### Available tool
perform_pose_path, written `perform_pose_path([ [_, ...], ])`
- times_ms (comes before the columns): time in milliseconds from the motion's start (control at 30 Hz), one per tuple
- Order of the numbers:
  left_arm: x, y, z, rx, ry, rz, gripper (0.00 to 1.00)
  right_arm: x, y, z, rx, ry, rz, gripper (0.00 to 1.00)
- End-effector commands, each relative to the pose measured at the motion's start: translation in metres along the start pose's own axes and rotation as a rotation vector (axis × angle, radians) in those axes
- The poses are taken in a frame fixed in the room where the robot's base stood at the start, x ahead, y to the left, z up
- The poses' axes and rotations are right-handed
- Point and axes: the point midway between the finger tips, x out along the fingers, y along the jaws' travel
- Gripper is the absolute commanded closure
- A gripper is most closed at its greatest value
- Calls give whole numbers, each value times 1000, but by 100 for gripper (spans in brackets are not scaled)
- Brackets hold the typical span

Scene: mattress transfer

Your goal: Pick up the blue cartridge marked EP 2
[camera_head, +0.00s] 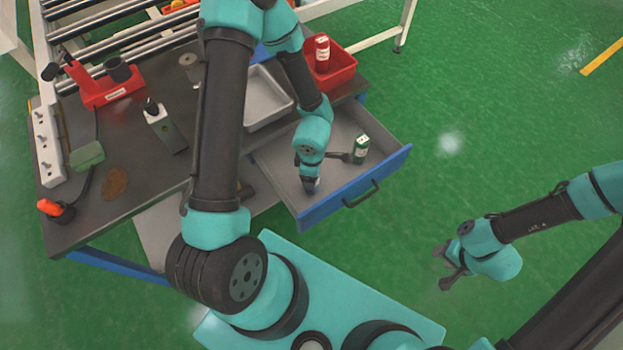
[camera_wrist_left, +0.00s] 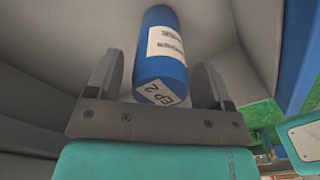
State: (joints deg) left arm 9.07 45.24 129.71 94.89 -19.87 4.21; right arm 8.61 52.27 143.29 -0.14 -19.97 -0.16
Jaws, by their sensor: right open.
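The blue cartridge (camera_wrist_left: 158,50), with a white label and EP 2 on its end, lies in the open drawer (camera_head: 283,176). In the head view only a small blue part (camera_head: 313,187) shows below my left gripper (camera_head: 310,174). In the left wrist view the fingers of my left gripper (camera_wrist_left: 157,88) stand apart, one on each side of the cartridge, with a gap visible at least on the left side. My right gripper (camera_head: 449,268) is open and empty over the green floor, right of the drawer.
A green labelled cartridge (camera_head: 361,149) stands in the drawer right of my left gripper, with a dark tool (camera_head: 338,157) beside it. A red bin (camera_head: 345,68) holding a red cartridge (camera_head: 322,54) and a grey tray (camera_head: 285,101) are behind. The blue drawer front (camera_head: 345,208) bounds the near side.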

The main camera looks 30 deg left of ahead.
Motion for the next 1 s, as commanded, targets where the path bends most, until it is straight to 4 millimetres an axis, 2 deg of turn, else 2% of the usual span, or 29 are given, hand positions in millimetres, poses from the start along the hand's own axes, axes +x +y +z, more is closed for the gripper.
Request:
perform_pose_path([
  [67, 0, 0, 0, 0, 0, 0, 33, 0, 0, 0, 0, 0, 0, 57],
  [567, 0, 0, 0, 0, 0, 0, 80, 0, 0, 0, 0, 0, 0, 57],
  [833, -1, 0, 0, 0, 0, 1, 80, 0, 0, 0, 0, 0, 0, 57],
  [1000, -9, 1, 0, -2, 0, 3, 80, 0, 0, 0, 0, 0, 0, 57],
])
